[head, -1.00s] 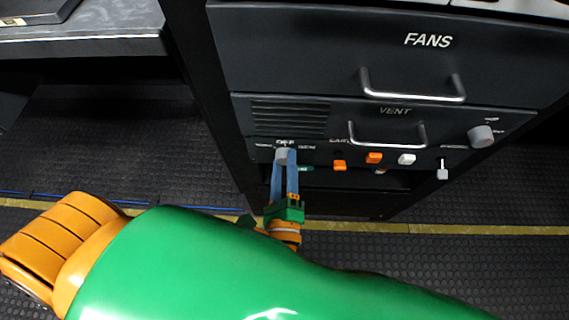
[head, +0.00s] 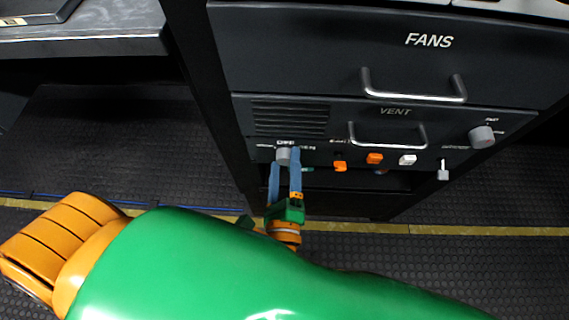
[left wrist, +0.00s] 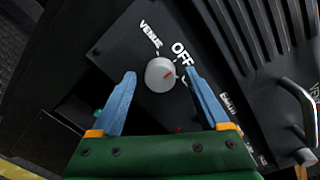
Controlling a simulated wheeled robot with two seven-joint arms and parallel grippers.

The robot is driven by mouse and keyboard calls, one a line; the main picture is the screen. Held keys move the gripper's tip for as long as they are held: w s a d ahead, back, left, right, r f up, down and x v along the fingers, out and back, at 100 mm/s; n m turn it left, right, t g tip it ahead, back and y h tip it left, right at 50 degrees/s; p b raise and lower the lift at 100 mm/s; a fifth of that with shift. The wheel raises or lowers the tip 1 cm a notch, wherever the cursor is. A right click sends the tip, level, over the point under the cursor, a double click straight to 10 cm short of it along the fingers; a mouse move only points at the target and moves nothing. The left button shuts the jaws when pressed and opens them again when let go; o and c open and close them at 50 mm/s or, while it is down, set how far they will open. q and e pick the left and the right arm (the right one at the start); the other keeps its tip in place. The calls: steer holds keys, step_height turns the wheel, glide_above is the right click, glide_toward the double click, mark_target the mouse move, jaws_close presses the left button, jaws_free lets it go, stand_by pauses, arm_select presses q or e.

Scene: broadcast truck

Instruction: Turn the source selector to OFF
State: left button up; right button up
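The source selector is a round grey knob (head: 283,154) on the lower dark panel, under the vent slots. In the left wrist view the gripper (left wrist: 160,73) shows gaps between both fingers and the knob. My right gripper is not in view.
Right of the knob are orange switches (head: 374,158), a white switch (head: 407,160), a small lever (head: 443,170) and another grey knob (head: 482,136). A VENT handle (head: 388,138) and a FANS drawer handle (head: 413,96) stick out above. A desk (head: 100,38) is at upper left.

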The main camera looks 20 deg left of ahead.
arm_select(q)
steer(key=shift+s+d, duration=0.1)
steer(key=shift+s, duration=0.1)
steer(key=v, duration=0.6)
steer(key=shift+s, duration=0.35)
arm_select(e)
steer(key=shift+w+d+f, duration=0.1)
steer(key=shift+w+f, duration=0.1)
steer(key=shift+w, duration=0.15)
arm_select(q)
steer(key=shift+d, duration=0.1)
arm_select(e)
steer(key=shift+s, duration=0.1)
